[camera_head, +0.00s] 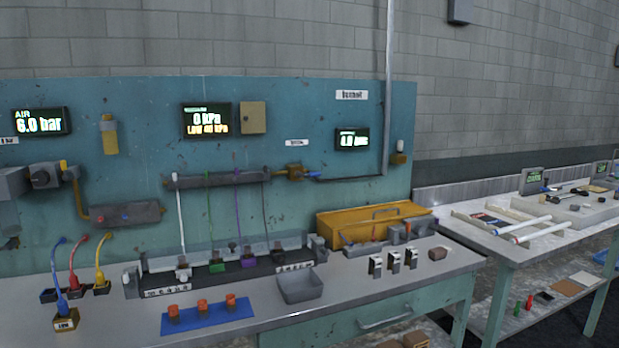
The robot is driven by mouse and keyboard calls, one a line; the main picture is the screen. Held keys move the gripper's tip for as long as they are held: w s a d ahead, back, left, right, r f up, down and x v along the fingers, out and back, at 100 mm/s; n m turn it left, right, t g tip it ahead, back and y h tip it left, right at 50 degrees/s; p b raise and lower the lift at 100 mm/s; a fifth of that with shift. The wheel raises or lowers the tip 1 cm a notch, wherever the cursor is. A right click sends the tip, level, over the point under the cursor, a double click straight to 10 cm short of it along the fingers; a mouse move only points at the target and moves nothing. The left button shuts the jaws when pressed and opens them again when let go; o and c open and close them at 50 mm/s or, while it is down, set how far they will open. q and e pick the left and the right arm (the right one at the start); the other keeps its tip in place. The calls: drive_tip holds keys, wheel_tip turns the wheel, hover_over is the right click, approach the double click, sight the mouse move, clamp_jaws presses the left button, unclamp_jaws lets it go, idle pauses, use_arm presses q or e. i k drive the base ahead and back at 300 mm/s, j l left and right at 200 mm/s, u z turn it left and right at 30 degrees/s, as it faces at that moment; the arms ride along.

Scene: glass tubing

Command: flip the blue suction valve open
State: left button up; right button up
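A small blue lever (313,177) lies roughly level at a brass valve body (294,172) on the teal back panel, right of centre. A dark horizontal manifold (218,180) joins the valve on its left, and a grey pipe (350,177) runs from it to the right. A small white label (297,142) is above the valve, too small to read surely. A vacuum display (207,120) on the panel reads 0 kPa with a second yellow line below. Neither of my grippers is in view.
Coloured lines hang from the manifold. A second table (480,237) stands at right.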

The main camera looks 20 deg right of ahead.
sight(298, 174)
drive_tip(key=i+l+u, duration=0.1)
drive_tip(key=i+l, duration=1.35)
drive_tip(key=i, duration=0.15)
